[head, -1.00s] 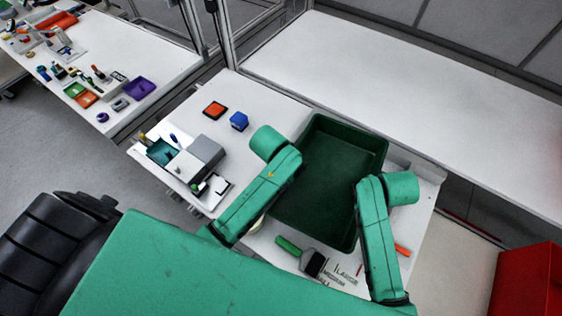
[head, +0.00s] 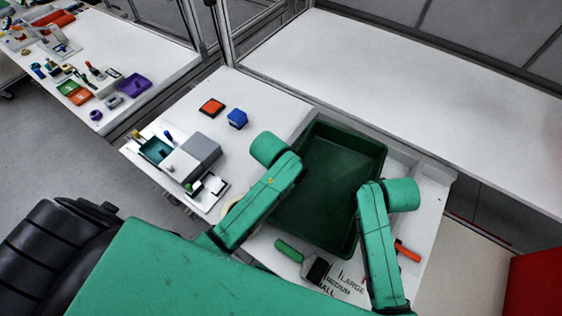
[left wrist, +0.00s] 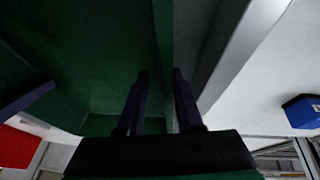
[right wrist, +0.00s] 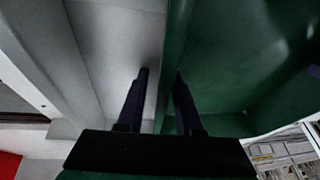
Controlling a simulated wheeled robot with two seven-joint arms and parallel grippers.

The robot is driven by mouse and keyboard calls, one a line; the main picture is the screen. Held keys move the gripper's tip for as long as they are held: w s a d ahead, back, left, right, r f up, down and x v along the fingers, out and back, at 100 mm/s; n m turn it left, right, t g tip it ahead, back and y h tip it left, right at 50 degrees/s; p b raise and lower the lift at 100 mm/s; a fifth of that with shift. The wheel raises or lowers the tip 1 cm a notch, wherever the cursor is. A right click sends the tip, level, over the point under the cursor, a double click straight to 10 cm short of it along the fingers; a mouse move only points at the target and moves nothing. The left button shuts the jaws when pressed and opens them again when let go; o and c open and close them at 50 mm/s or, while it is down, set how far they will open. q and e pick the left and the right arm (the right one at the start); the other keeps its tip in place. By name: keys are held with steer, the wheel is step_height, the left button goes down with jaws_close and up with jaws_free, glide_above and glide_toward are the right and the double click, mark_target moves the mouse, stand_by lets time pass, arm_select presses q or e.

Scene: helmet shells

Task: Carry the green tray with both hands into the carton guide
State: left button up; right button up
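The green tray (head: 325,185), deep and empty, is at the middle of the head view between my two arms. My left gripper (left wrist: 160,75) has one finger on each side of a tray wall and is shut on it. My right gripper (right wrist: 161,75) is shut on the opposite wall in the same way. The arms hide both gripper tips in the head view. The pale carton guide (head: 425,172) shows past the tray's far right side. Its pale walls run beside the tray in the left wrist view (left wrist: 235,55) and right wrist view (right wrist: 30,45). Whether the tray touches its floor is unclear.
A grey box (head: 195,155), a blue block (head: 237,119) and an orange-red square piece (head: 212,107) lie left of the tray. A green-handled tool (head: 300,257) and an orange piece (head: 407,252) lie in front. A long white table (head: 420,80) behind is bare.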

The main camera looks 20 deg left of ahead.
steer(key=shift+r, duration=0.1)
arm_select(q)
steer(key=v, duration=1.1)
steer(key=shift+s+r, duration=0.2)
steer(key=shift+r, duration=0.15)
arm_select(e)
steer(key=v, duration=1.2)
steer(key=shift+s, duration=0.1)
